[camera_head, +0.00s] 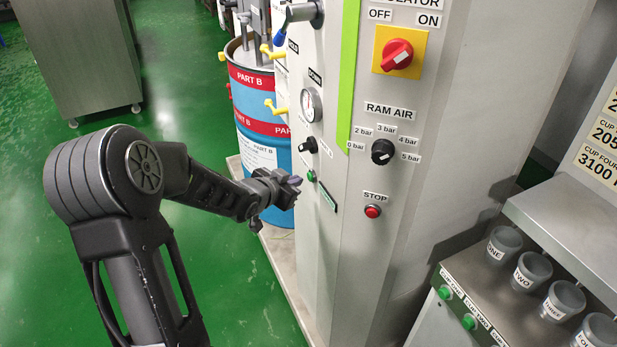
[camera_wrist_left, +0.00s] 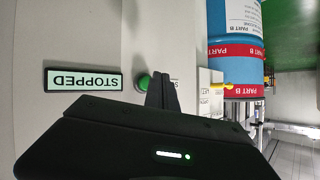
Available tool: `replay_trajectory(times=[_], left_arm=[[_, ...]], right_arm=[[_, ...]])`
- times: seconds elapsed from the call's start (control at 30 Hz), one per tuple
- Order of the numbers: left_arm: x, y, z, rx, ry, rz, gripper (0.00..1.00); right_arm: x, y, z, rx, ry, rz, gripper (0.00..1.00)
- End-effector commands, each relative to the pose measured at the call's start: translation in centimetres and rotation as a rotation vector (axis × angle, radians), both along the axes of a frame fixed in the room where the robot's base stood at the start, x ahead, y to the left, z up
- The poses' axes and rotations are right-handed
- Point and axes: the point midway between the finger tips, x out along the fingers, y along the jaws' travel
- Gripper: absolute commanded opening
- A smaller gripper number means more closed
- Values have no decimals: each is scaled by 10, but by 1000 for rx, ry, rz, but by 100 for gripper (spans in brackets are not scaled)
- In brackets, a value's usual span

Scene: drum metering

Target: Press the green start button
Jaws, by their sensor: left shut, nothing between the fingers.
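The green start button (camera_head: 311,176) sits on the left side face of the grey cabinet, below a black knob. In the left wrist view the green button (camera_wrist_left: 143,82) is partly hidden behind my fingertips. My left gripper (camera_head: 293,186) is shut and empty, with its tips close to the button. I cannot tell whether they touch it. A display reading STOPPED (camera_wrist_left: 83,80) is beside the button in the wrist view, upside down there. My right gripper is not in view.
The cabinet front carries a red stop button (camera_head: 372,211), a RAM AIR knob (camera_head: 382,152) and a red isolator switch (camera_head: 397,54). A blue and red drum (camera_head: 262,135) stands behind my left gripper. A shelf of labelled cups (camera_head: 532,271) is at the right.

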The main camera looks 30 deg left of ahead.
Motion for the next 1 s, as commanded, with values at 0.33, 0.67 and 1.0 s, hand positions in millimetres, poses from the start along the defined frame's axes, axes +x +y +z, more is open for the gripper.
replay_trajectory(times=[0.33, 0.67, 1.0], left_arm=[[0, 0, 0, 0, 0, 0, 0], [4, -3, -1, 1, -1, -1, 0], [7, -5, 0, 0, 0, 0, 0]], right_arm=[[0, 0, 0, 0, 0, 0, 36], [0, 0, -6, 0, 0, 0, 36], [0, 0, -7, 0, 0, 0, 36]])
